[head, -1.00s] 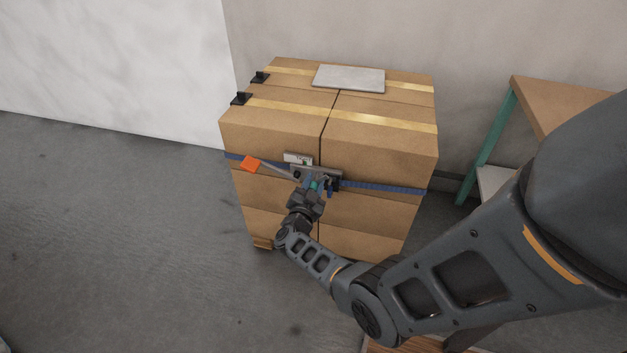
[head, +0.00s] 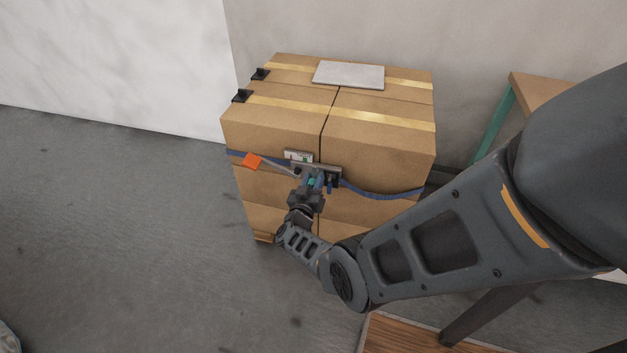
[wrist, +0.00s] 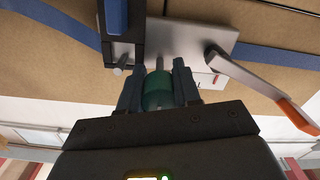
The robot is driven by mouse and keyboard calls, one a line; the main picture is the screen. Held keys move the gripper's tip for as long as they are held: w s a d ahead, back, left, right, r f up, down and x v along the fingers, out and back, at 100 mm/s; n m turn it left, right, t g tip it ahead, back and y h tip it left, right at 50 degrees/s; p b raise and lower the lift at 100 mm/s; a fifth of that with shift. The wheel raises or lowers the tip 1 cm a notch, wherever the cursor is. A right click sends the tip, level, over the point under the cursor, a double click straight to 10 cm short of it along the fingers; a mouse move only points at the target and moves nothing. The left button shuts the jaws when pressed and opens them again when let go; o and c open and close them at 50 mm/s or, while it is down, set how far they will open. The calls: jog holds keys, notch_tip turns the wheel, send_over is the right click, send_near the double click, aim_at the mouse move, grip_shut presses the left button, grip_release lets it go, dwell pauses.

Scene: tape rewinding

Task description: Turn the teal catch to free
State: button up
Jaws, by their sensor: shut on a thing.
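The teal catch (wrist: 158,90) is between the two fingers of my gripper (wrist: 160,82) in the wrist view. The fingers are shut on it, one on each side. In the head view my gripper (head: 313,181) is at the front of the boxes, and only a bit of teal shows there. The catch sits by a grey metal ratchet plate (wrist: 183,42). A lever with an orange handle (head: 251,161) sticks out to the left in the head view; it also shows at the right of the wrist view. The label's text is too small to read.
A blue strap (head: 385,194) runs across the stacked cardboard boxes (head: 375,145) and sags on the right side. A grey plate (head: 349,75) and black corner pieces lie on top. A table with teal legs (head: 492,126) stands at the right.

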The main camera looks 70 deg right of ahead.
jog(key=shift+n, duration=0.3)
jog(key=o, duration=1.1)
jog(key=shift+c, duration=0.2)
jog(key=shift+a, duration=0.15)
jog(key=a+p, duration=0.2)
jog(key=a, duration=0.5)
jog(key=shift+s+a, duration=0.25)
jog(key=shift+s, duration=0.05)
